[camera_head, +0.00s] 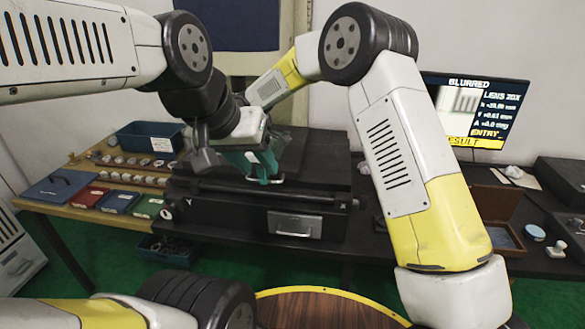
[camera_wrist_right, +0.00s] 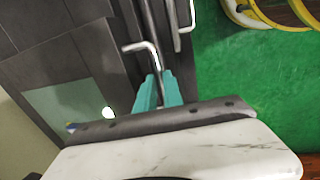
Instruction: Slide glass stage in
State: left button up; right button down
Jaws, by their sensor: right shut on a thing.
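The black measuring machine (camera_head: 330,180) stands on the table, with a dark top and X and Y marks on its front. A thin pale bent handle (camera_head: 279,181) shows at its front top edge. My right gripper (camera_head: 264,170), with teal fingers, is shut on this handle. In the right wrist view the teal fingertips (camera_wrist_right: 157,88) close around the handle (camera_wrist_right: 147,47). The pale glass stage (camera_wrist_right: 80,105) lies left of the fingers there, with a bright spot on it. My left gripper (camera_head: 203,150) is beside the right wrist, partly hidden; its jaw opening is unclear.
A blue bin (camera_head: 150,137), rows of bearing rings (camera_head: 130,170), and blue, red and green boxes (camera_head: 120,201) are at left. A screen (camera_head: 470,110) stands at the right. A drawer pull (camera_head: 295,225) is on the machine's front. A round wooden stool top (camera_head: 320,310) is nearest.

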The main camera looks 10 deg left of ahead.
aim_at(254, 180)
jog(key=shift+a+r, duration=0.1)
jog(key=shift+a, duration=1.6)
jog(key=c, duration=1.5)
grip_release()
jog(key=r, duration=0.2)
jog(key=s+r, duration=0.1)
jog(key=r, duration=0.4)
jog(key=shift+s+r, duration=0.2)
jog(key=shift+r, duration=0.1)
